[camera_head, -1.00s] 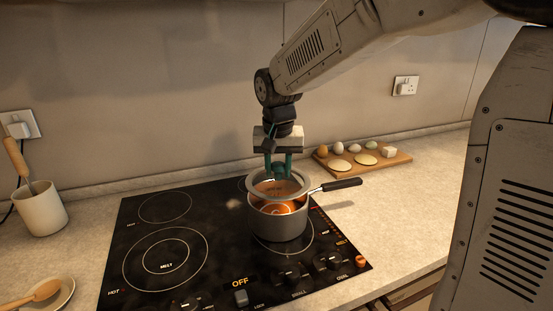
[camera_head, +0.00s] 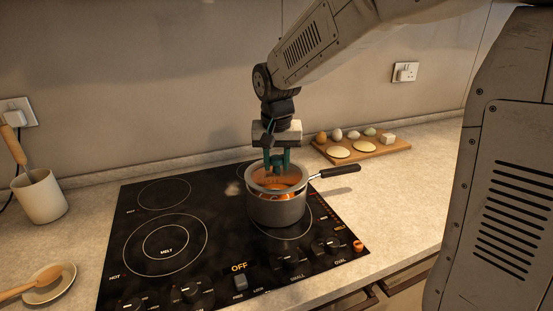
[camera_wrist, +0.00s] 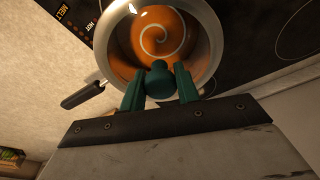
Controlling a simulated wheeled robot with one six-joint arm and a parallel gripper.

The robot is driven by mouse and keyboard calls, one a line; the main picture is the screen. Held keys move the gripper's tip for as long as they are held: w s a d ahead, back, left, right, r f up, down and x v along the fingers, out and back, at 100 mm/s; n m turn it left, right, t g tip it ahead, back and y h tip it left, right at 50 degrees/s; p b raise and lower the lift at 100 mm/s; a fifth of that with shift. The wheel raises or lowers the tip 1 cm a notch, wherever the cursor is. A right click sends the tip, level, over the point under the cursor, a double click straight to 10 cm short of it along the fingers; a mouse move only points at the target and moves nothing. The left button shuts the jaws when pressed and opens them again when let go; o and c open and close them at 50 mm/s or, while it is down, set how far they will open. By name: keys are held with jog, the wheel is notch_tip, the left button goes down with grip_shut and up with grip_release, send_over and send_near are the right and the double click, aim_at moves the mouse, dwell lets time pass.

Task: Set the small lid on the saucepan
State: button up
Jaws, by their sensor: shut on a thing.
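The saucepan (camera_head: 277,212) is grey with a black handle (camera_head: 340,170) pointing right, and stands on the hob's right rear part. Orange soup with a pale swirl (camera_wrist: 158,38) shows inside it. The small lid (camera_head: 252,183) is clear with a grey rim and a dark green knob (camera_wrist: 159,82). My gripper (camera_head: 277,160) is shut on the knob, one green finger on each side in the wrist view (camera_wrist: 160,88). The lid is over the pan's mouth, very close to its rim. Some orange shows between them at the front; contact elsewhere is unclear.
The black hob (camera_head: 205,215) has its knobs along the front. A wooden board (camera_head: 362,150) with eggs and pale rounds lies behind right. A cream crock (camera_head: 41,197) and a saucer (camera_head: 50,288) with a wooden spoon are at left.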

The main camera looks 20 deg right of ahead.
dwell(0.4)
jog(key=shift+f, duration=0.45)
jog(key=shift+f, duration=0.15)
jog(key=shift+f, duration=0.2)
jog(key=shift+f, duration=0.25)
dwell(0.7)
jog(key=o, duration=1.7)
jog(key=shift+r, duration=0.1)
jog(key=shift+r, duration=3.9)
